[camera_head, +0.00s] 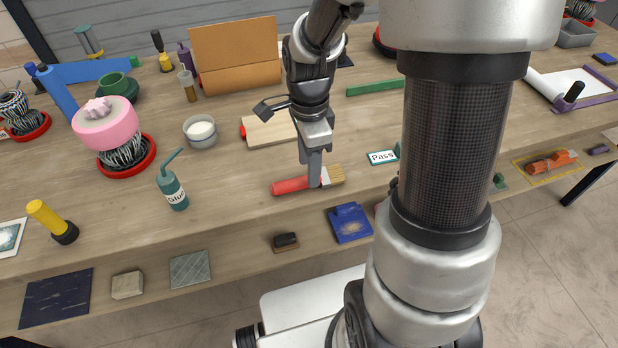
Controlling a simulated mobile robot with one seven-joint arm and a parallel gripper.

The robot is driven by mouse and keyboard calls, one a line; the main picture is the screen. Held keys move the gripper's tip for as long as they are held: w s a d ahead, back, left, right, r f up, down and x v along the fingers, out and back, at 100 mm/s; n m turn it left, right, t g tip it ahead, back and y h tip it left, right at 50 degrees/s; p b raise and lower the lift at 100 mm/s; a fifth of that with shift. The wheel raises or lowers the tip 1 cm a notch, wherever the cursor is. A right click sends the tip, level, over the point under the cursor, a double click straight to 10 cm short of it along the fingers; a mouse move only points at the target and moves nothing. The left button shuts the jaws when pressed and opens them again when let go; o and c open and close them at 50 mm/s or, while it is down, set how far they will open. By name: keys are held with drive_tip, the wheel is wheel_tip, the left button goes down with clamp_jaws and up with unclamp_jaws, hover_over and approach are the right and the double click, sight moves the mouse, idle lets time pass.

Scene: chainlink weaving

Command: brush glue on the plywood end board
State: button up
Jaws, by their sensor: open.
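A brush with a red handle (290,186) and tan bristles lies on the workbench, bristles pointing right. My gripper (314,178) points down at the brush, its fingers where the handle meets the ferrule. It is open; whether a finger touches the brush I cannot tell. A teal glue bottle (174,192) with a bent spout and a "Glue" label stands upright left of the brush. A pale wooden board (266,130), which looks like the plywood end board, lies behind my gripper, with red at its left end. Its right part is hidden by my arm.
A white-filled cup (200,131) stands left of the board, and a brown box (236,58) behind it. A "Pass" card (382,157) lies right of the brush. A pink-topped woven stool (106,124) stands at left. Bare bench lies between bottle and brush.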

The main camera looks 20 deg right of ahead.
wheel_tip(320, 180, down, 3)
drive_tip(key=shift+s+f, duration=0.1)
drive_tip(key=shift+c, duration=0.5)
clamp_jaws()
wheel_tip(320, 180, up, 10)
drive_tip(key=p, duration=0.1)
